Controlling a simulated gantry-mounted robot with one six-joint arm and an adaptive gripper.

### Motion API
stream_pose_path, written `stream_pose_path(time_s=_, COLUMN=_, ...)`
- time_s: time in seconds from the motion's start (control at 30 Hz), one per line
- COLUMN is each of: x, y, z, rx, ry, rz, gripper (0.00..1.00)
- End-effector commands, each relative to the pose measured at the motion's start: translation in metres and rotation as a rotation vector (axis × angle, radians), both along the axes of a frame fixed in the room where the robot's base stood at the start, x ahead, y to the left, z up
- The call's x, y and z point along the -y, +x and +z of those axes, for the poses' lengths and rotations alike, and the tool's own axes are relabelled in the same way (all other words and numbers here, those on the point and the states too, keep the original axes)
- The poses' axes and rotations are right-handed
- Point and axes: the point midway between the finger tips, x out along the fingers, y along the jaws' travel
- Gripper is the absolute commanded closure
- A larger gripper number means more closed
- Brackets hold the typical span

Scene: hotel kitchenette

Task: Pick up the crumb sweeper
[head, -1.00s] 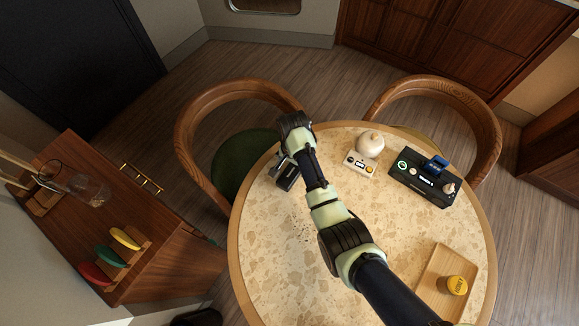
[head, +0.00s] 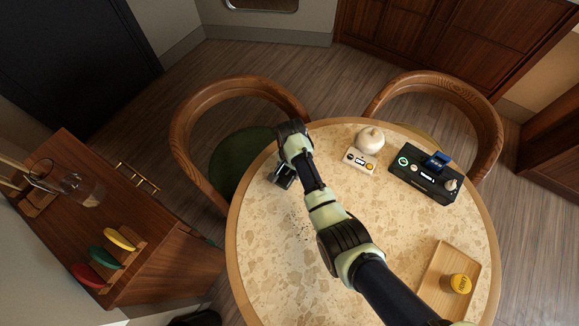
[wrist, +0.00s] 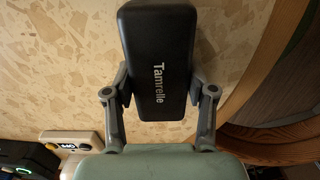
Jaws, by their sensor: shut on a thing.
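The crumb sweeper (wrist: 158,60) is a black block with rounded edges and the name Tamrelle on it. It fills the upper middle of the wrist view. My gripper (wrist: 160,95) is shut on it, with one grey finger against each long side. In the head view my gripper (head: 284,172) is at the upper left part of the round table (head: 300,270), and the sweeper is mostly hidden beneath my arm. I cannot tell whether the sweeper touches the tabletop.
A cream device with a round top (head: 369,140) and a black box with knobs (head: 425,183) stand on the table's right. A wooden tray (head: 437,277) with a yellow-lidded jar (head: 457,284) lies at lower right. Dark crumbs (head: 303,228) lie mid-left. A chair (head: 181,135) is close behind the gripper.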

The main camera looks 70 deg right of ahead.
Motion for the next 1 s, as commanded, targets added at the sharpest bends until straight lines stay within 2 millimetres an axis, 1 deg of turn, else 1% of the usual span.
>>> stream_pose_path(time_s=0.2, x=0.0, y=0.0, z=0.004, rx=0.0, ry=0.0, rz=0.0, gripper=0.83)
stream_pose_path(time_s=0.27, x=0.0, y=0.0, z=0.009, rx=0.001, ry=-0.001, rz=0.0, gripper=0.83)
stream_pose_path(time_s=0.37, x=0.001, y=0.001, z=0.025, rx=0.002, ry=-0.002, rz=0.0, gripper=0.83)
stream_pose_path(time_s=0.47, x=0.001, y=0.001, z=0.05, rx=0.003, ry=-0.004, rz=0.0, gripper=0.83)
stream_pose_path(time_s=0.57, x=0.001, y=0.001, z=0.086, rx=0.004, ry=-0.005, rz=0.0, gripper=0.83)
stream_pose_path(time_s=0.6, x=0.001, y=0.001, z=0.101, rx=0.004, ry=-0.005, rz=0.0, gripper=0.83)
stream_pose_path(time_s=0.8, x=0.001, y=0.001, z=0.166, rx=0.003, ry=-0.004, rz=0.0, gripper=0.83)
stream_pose_path(time_s=0.9, x=0.0, y=0.0, z=0.19, rx=0.0, ry=0.0, rz=0.0, gripper=0.83)
stream_pose_path(time_s=1.0, x=0.0, y=0.0, z=0.199, rx=0.0, ry=0.0, rz=0.0, gripper=0.83)
